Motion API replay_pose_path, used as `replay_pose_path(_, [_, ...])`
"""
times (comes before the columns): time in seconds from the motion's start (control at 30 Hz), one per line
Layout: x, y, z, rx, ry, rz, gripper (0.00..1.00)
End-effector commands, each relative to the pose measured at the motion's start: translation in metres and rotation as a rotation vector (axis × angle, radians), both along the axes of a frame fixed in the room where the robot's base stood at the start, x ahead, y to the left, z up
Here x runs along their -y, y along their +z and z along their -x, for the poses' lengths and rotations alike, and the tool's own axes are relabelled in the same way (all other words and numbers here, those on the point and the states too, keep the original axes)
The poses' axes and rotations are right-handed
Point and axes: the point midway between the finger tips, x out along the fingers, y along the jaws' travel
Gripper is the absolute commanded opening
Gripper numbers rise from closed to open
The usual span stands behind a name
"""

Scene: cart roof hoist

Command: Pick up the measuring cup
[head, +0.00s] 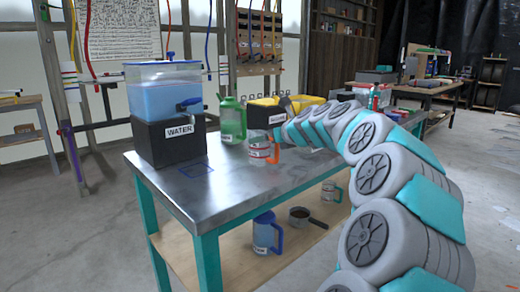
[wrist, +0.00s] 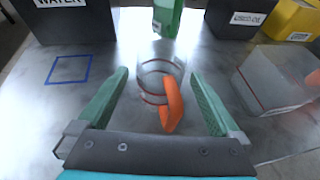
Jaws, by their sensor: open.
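The measuring cup (wrist: 152,78) is clear with red bands and an orange handle (wrist: 172,105). It stands upright on the metal table between the two teal fingers of my gripper (wrist: 159,74) in the wrist view. The fingers are open, one on each side of the cup, with a gap to it on both sides. The handle points toward my palm. In the head view the cup (head: 258,150) stands near the table's middle, in front of a black box. My gripper's fingers cannot be made out there.
A black stand labelled WATER (head: 170,140) carries a blue tank (head: 160,95). A green jug (head: 232,120), a black labelled box (head: 262,117) and yellow bins (head: 305,103) stand behind. A pale boxy object (wrist: 275,80) is close to the right finger. A blue square outline (wrist: 69,69) marks clear tabletop.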

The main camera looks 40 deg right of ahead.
Motion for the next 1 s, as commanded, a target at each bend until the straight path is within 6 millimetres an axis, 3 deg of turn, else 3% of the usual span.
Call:
replay_pose_path(0.33, [0.005, -0.014, -0.041, -0.001, 0.002, 0.0, 1.0])
replay_pose_path(0.6, [0.006, -0.014, -0.044, 0.0, 0.0, 0.001, 1.0])
replay_pose_path(1.0, [0.006, -0.015, -0.044, 0.0, 0.0, 0.001, 0.55])
